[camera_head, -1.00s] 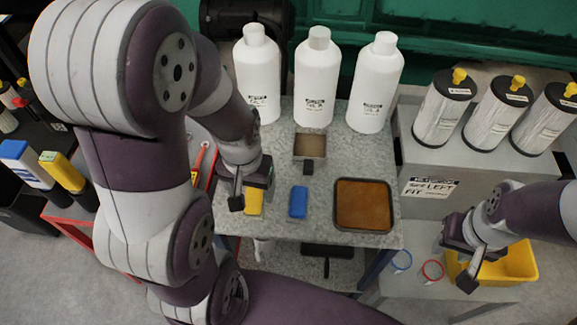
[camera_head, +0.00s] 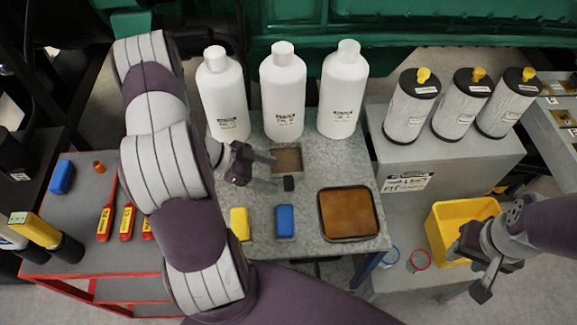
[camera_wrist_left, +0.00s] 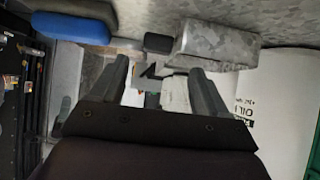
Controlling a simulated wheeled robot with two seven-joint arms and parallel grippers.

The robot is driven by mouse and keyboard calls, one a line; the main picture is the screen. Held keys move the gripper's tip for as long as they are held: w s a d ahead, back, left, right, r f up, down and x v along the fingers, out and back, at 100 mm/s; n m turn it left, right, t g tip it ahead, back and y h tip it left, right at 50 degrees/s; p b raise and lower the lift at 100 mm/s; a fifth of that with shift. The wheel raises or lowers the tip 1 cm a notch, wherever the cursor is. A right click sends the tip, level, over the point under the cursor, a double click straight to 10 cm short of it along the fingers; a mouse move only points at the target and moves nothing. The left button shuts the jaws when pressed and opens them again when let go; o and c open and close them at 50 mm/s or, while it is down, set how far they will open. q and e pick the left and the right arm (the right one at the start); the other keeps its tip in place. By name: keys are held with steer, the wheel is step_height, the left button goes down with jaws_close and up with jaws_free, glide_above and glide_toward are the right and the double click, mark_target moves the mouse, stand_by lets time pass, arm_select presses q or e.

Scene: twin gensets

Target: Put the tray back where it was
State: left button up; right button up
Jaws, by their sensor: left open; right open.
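A dark-rimmed square tray (camera_head: 321,212) with a brown surface inside lies flat at the right front of the grey speckled table. A small grey metal box (camera_head: 275,160) with a brown inside and a black handle (camera_head: 289,183) sits further back on the table. The box (camera_wrist_left: 218,42) and handle (camera_wrist_left: 158,43) also show in the left wrist view, beyond the fingertips. My left gripper (camera_head: 276,170) is open and empty, with its fingers pointing at the box and handle. My right gripper (camera_head: 474,272) is open and empty, right of the table, in front of the yellow bin (camera_head: 462,212).
Three white bottles (camera_head: 283,97) line the table's back. Yellow (camera_head: 240,223) and blue (camera_head: 285,221) blocks lie at its front. Three canisters (camera_head: 455,103) stand on a grey box at right. A red-edged cart (camera_head: 80,245) with tools stands at left.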

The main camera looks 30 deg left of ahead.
mark_target(291, 180)
arm_select(q)
steer(key=x, duration=0.6)
steer(key=shift+w+d+f, duration=0.1)
steer(key=shift+d, duration=0.35)
steer(key=c, duration=1.2)
steer(key=shift+c, duration=0.2)
